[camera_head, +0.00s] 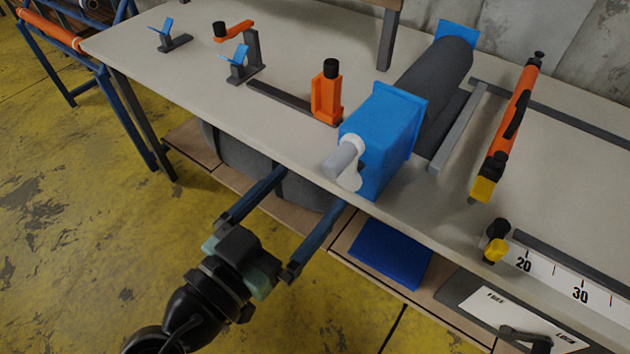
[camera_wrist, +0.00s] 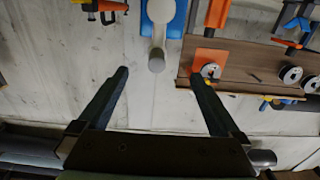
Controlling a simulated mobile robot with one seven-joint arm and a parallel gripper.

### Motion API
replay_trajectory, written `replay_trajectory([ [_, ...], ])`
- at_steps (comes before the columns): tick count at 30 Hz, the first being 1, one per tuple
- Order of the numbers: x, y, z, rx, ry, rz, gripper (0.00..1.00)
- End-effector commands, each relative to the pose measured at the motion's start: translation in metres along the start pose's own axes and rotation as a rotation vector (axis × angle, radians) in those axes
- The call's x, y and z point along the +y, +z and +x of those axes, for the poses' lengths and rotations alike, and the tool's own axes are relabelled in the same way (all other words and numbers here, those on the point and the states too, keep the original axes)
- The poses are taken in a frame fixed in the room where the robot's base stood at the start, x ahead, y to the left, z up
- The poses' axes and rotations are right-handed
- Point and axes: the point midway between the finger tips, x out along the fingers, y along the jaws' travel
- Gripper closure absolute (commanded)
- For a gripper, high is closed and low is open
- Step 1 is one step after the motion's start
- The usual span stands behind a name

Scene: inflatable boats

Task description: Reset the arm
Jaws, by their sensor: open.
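My gripper (camera_head: 308,205) is in front of the workbench's near edge, below and to the left of the blue machine block in the head view. Its two long dark fingers are spread wide apart with nothing between them. In the wrist view my gripper (camera_wrist: 162,88) is also open and empty. The blue block (camera_head: 385,135) with a grey-white cylindrical handle (camera_head: 345,160) stands on the bench edge beyond the fingertips. The handle also shows in the wrist view (camera_wrist: 157,60), ahead of and between the fingers. I cannot tell whether a fingertip touches the bench.
The grey workbench (camera_head: 200,75) carries an orange upright clamp (camera_head: 327,95), a dark roll (camera_head: 435,75), an orange-and-yellow tool (camera_head: 508,125) and a ruler scale (camera_head: 550,275). A lower shelf holds a dark roll and a blue flat piece (camera_head: 390,255). The yellow floor (camera_head: 70,240) at left is clear.

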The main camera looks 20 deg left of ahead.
Motion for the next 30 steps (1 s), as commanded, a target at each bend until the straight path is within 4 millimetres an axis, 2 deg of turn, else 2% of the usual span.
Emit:
replay_trajectory([
  [6,0.000,0.000,-0.011,0.000,0.000,0.001,0.00],
  [20,0.001,0.000,-0.011,0.000,0.001,0.001,0.00],
  [22,0.000,-0.005,-0.004,-0.001,-0.003,0.011,0.00],
  [26,-0.002,-0.034,0.023,0.004,-0.037,0.049,0.00],
  [29,-0.001,-0.079,0.053,0.046,-0.095,0.093,0.00],
  [30,0.001,-0.102,0.063,0.079,-0.122,0.111,0.00],
])
